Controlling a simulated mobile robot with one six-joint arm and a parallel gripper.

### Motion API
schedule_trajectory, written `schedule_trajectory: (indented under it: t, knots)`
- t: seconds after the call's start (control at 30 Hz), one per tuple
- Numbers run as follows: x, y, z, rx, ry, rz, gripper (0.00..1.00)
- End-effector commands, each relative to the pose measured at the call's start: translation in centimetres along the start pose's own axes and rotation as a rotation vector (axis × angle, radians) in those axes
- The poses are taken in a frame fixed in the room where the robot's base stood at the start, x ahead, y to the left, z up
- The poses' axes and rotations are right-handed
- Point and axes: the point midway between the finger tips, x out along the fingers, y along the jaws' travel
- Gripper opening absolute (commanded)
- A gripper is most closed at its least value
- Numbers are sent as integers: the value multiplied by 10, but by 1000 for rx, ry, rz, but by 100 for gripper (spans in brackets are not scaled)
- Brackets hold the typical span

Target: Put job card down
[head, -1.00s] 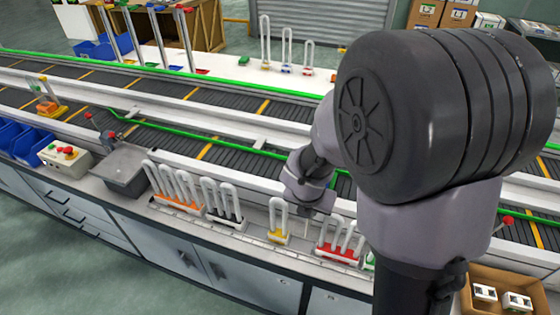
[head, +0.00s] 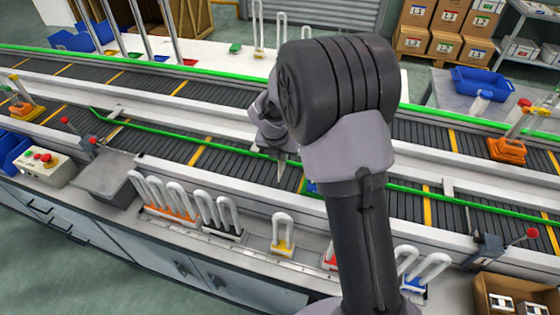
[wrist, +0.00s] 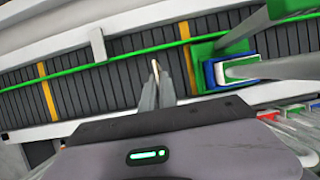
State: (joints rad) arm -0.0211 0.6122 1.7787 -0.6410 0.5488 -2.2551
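My gripper (wrist: 160,88) reaches over the dark roller conveyor (wrist: 110,75). Its two grey fingers are close together, with a thin pale sliver (wrist: 155,68) between their tips. This looks like the job card seen edge-on; its face does not show. In the head view my gripper (head: 281,172) points down over the near conveyor lane, beyond the bench racks. A green and blue base (wrist: 214,72) with thick grey uprights stands to the right of the fingers in the wrist view. In the head view it is mostly hidden behind my arm.
Racks with white loops, orange (head: 170,212), black (head: 222,230) and yellow (head: 284,248), line the bench. A green rail (head: 235,147) runs along the conveyor. Rollers left of the fingers are bare.

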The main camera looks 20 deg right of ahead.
Motion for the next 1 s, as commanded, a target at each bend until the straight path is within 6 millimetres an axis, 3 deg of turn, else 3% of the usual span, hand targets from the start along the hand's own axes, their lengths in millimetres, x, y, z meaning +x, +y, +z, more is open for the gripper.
schedule_trajectory:
  t: [0.13, 0.33, 0.67, 0.7, 0.77, 1.0]
  knots:
    - [9, 10, 8, 0, 0, 0, 0]
    - [42, 10, -5, -1, 1, 0, 0]
    - [41, 10, -5, 0, 1, 0, 0]
    - [40, 10, -4, 0, 0, 0, 11]
    - [40, 10, -4, 0, 0, 0, 22]
    - [40, 10, -4, 0, 0, 0, 25]
